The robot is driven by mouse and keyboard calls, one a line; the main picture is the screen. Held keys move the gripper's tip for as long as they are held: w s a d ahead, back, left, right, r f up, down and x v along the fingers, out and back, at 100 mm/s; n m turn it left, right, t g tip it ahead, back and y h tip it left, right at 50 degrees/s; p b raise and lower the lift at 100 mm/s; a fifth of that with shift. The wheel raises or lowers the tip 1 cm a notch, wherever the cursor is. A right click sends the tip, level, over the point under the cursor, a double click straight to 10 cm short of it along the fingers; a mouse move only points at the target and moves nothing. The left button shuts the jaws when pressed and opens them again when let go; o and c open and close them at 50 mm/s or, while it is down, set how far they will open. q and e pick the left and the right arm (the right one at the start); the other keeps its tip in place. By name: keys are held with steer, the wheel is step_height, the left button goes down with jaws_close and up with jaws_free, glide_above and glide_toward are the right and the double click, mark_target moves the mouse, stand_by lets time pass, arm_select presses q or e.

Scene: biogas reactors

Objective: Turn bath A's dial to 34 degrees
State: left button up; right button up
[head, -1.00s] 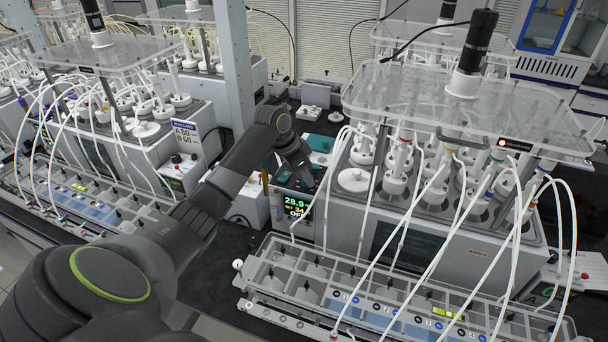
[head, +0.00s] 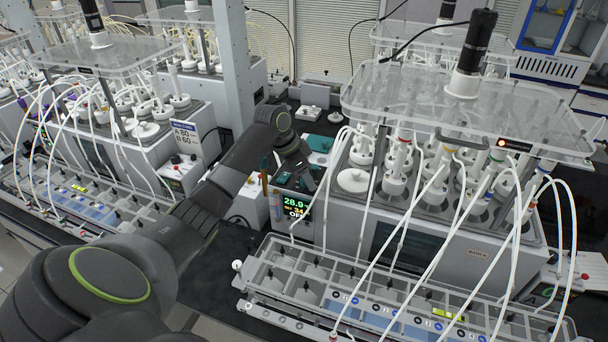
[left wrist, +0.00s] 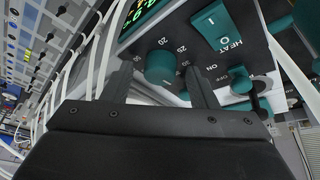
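The bath with a clear top plate (head: 440,95) stands at the right in the head view; its front label is too small to read surely. Its display (head: 295,207) reads 28.9, with a smaller set line that looks like 34, and OFF below. The teal dial (left wrist: 160,68) shows in the left wrist view, on a panel with printed numbers around it. My left gripper (left wrist: 158,72) is open, its fingers on either side of the dial with small gaps visible. In the head view my gripper hides the dial. My right gripper is not in view.
A teal HEAT rocker switch (left wrist: 218,25) and an ON/OFF toggle (left wrist: 240,82) sit close to the right finger. White tubes (left wrist: 95,50) pass near the left finger. A rack of tubes (head: 400,300) lies before the bath. A similar bath (head: 130,140) stands at left.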

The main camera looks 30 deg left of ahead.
arm_select(q)
steer(key=shift+s+a+r, duration=0.1)
steer(key=shift+a+r, duration=0.05)
steer(key=shift+r, duration=0.05)
steer(key=b+v, duration=0.5)
steer(key=v, duration=1.2)
steer(key=shift+b, duration=0.4)
